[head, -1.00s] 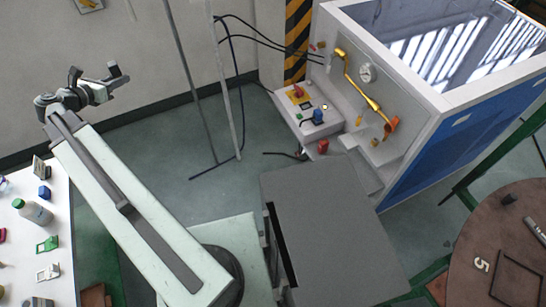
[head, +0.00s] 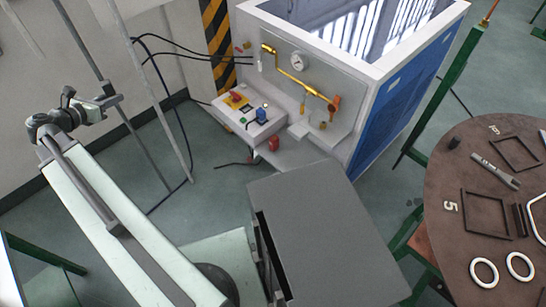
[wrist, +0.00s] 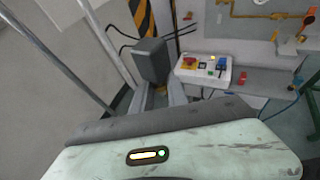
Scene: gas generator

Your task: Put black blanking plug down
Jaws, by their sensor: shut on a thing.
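My gripper (head: 108,96) is at the left of the head view, raised at the end of my arm. In the wrist view my gripper (wrist: 159,90) is shut on a dark grey-black block, the black blanking plug (wrist: 151,58). The plug stands out beyond the fingers with nothing touching its far end. In the head view the plug is too small to make out clearly between the fingers. A round brown table (head: 440,175) is at the right, far from my gripper.
A white and blue generator cabinet (head: 370,125) stands at the back, with a control box (head: 247,113) at its front. The round table bears square frames, white rings (head: 484,272), a grey tool (head: 496,171) and a small black piece (head: 454,142). Thin poles (head: 150,90) stand near my gripper.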

